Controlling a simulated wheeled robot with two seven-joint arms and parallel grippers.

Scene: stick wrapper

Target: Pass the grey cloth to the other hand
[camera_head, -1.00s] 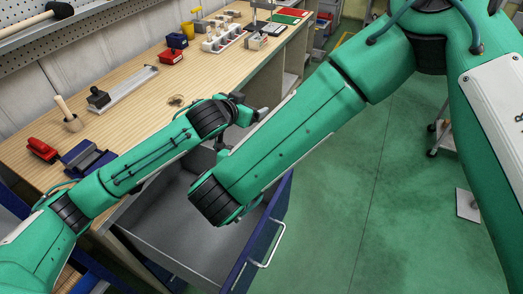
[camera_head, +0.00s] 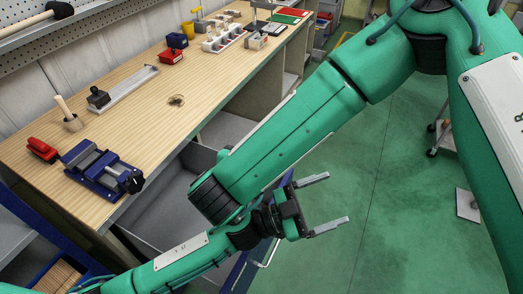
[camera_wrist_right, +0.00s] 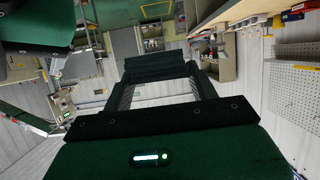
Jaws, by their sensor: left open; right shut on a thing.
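My left gripper (camera_head: 338,200) is open and empty in the head view. It points right, over the green floor, just beyond the lower end of my right forearm. My right gripper is hidden behind that forearm in the head view. In the right wrist view my right gripper (camera_wrist_right: 157,75) is shut on a dark, flat-edged piece (camera_wrist_right: 155,66) between its fingertips. I take this to be the grey cloth, though it looks nearly black-green there. The cloth does not show in the head view, and the left gripper does not touch it in any visible way.
An open drawer (camera_head: 150,225) with a handle sticks out below.

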